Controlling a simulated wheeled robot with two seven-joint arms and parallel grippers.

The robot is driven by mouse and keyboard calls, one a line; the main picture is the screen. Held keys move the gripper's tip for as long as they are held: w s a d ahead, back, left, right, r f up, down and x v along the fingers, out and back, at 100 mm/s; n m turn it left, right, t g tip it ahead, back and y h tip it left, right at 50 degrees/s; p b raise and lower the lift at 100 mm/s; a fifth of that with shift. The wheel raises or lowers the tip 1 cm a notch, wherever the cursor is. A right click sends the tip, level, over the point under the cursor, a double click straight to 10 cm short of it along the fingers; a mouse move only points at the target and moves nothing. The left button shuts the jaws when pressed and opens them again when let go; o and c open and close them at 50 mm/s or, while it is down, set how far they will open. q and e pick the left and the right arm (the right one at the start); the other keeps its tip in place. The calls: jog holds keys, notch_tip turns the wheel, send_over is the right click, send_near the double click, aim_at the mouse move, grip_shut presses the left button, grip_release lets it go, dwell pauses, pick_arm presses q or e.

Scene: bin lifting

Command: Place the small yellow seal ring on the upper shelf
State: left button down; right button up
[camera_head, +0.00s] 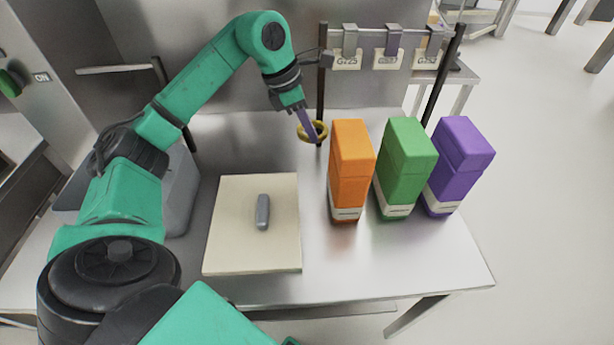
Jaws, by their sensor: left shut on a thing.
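The small yellow seal ring (325,130) is at the back middle of the steel table, in front of a dark upright post. My left gripper (311,134) reaches over from the left, pointing down and to the right. Its slim purple fingers are shut on the ring, which looks tilted and held above the table top. The fingers hide part of the ring. I cannot make out an upper shelf clearly. My right gripper is not in view.
Orange (350,165), green (405,160) and purple (460,155) cartons stand right of centre. A pale board (230,245) with a grey object (263,212) lies in front. A grey bin (180,205) is behind my arm. A rail (372,32) with labelled hangers spans the back.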

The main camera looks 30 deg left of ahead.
aim_at(307, 138)
pick_arm(q)
notch_tip(307, 138, down, 4)
jog(key=shift+r, duration=0.15)
notch_tip(307, 138, down, 11)
jog(key=shift+s+f+p, duration=0.1)
jog(key=shift+f+p, duration=0.1)
jog(key=shift+p, duration=0.35)
jog(key=shift+f, duration=0.5)
jog(key=c, duration=1)
grip_release()
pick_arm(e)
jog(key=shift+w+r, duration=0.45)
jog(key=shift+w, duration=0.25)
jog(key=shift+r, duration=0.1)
